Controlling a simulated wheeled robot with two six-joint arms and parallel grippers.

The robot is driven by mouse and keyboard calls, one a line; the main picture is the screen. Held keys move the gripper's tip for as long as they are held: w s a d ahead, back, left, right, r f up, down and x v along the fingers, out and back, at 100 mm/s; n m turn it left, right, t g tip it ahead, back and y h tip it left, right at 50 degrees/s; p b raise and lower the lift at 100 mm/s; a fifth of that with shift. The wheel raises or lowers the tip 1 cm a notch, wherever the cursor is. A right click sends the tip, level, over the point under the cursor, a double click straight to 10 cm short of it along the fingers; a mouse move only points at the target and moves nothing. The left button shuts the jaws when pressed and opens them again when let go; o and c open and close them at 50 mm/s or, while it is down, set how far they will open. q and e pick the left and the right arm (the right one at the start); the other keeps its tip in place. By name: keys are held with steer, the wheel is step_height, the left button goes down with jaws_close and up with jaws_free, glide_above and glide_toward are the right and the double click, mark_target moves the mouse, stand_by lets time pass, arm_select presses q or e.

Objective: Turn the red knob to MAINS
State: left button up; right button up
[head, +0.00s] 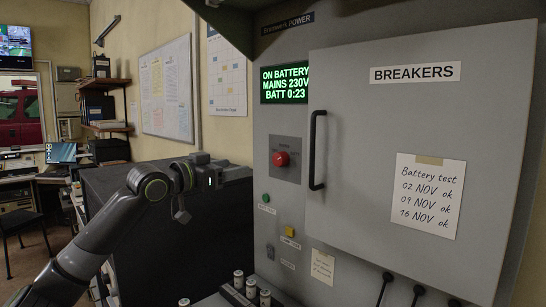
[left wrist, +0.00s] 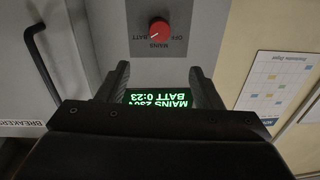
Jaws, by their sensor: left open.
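The red knob (head: 281,158) sits on a square plate on the grey cabinet front, left of the black door handle. It also shows at the top of the left wrist view (left wrist: 159,28), which is upside down, with MAINS, OFF and BATT lettered around it. A pale mark shows on the knob, but I cannot tell surely which label it points at. The green-lit display (head: 285,83) reads ON BATTERY, MAINS 230V, BATT 0:23. My left gripper (head: 240,172) is left of the knob, apart from it, its jaws open and empty. My right gripper is out of view.
The BREAKERS door (head: 360,130) is shut; its black handle (head: 317,150) stands out right of the knob. A green button (head: 265,198) and a yellow button (head: 290,231) lie below.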

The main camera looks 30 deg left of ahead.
mark_target(277, 159)
arm_select(q)
steer(key=p+x, duration=0.5)
steer(key=x, duration=0.8)
steer(key=shift+w+d, duration=0.15)
steer(key=shift+w, duration=0.05)
steer(key=shift+f+p+x, duration=0.2)
steer(key=shift+p+x, duration=0.1)
steer(key=shift+x, duration=0.6)
steer(key=c, duration=1)
